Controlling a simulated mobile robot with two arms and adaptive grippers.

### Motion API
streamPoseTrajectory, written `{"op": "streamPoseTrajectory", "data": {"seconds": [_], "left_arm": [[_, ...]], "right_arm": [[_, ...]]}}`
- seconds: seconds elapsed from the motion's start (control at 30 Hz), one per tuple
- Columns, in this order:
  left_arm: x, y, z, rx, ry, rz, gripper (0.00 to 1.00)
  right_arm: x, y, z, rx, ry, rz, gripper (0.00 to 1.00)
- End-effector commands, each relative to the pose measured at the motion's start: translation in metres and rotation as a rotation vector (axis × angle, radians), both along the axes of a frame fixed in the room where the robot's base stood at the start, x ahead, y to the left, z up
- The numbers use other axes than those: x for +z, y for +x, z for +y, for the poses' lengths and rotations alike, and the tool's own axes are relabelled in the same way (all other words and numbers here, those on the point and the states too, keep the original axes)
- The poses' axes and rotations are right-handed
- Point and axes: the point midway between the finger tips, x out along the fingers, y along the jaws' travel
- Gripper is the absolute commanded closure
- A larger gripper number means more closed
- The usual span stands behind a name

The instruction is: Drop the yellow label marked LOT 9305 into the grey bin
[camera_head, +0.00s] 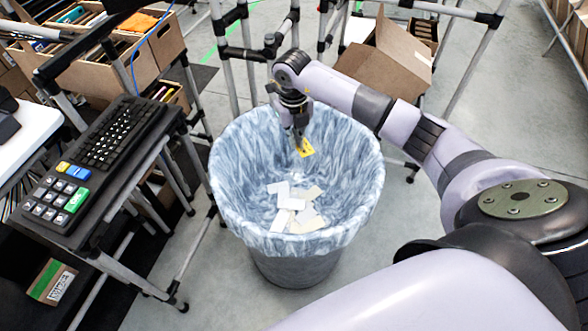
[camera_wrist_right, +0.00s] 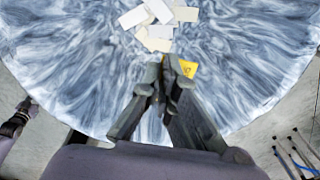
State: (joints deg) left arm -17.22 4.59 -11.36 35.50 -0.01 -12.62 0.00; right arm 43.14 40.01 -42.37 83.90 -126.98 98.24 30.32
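The small yellow label (camera_head: 305,147) hangs at the fingertips of my right gripper (camera_head: 298,135). Its print is too small to read. The gripper points down over the inside of the grey bin (camera_head: 300,266), which has a marbled blue-white liner over its rim. In the right wrist view the fingertips (camera_wrist_right: 171,68) are close together, with the yellow label (camera_wrist_right: 188,69) showing at their right side, partly hidden by a finger. The bin's liner (camera_wrist_right: 70,75) lies behind and below them. My left gripper is in neither view.
Several pale paper pieces (camera_head: 292,203) lie at the bin's bottom. A keyboard and keypad (camera_head: 104,135) stand on a cart at left. Open cartons (camera_head: 391,60) stand behind on metal tube frames. Clear floor (camera_head: 410,222) lies right of the bin.

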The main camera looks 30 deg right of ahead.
Motion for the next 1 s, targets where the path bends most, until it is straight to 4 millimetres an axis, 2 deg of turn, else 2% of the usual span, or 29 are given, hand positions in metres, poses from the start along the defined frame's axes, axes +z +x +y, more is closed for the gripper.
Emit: {"op": "streamPoseTrajectory", "data": {"seconds": [0.03,0.2,0.4,0.73,1.0], "left_arm": [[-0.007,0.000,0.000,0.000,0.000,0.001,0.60],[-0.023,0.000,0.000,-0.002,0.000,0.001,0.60],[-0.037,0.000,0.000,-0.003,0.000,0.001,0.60],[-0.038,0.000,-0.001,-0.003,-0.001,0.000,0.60],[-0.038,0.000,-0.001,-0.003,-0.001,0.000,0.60]], "right_arm": [[-0.009,0.000,0.000,0.001,0.000,0.001,1.00],[-0.030,0.000,0.000,0.001,0.000,0.002,1.00],[-0.049,0.000,0.000,0.003,0.000,0.001,1.00],[-0.050,0.000,0.000,0.004,0.000,0.000,1.00],[-0.050,0.000,0.000,0.004,0.000,0.000,0.80]]}}
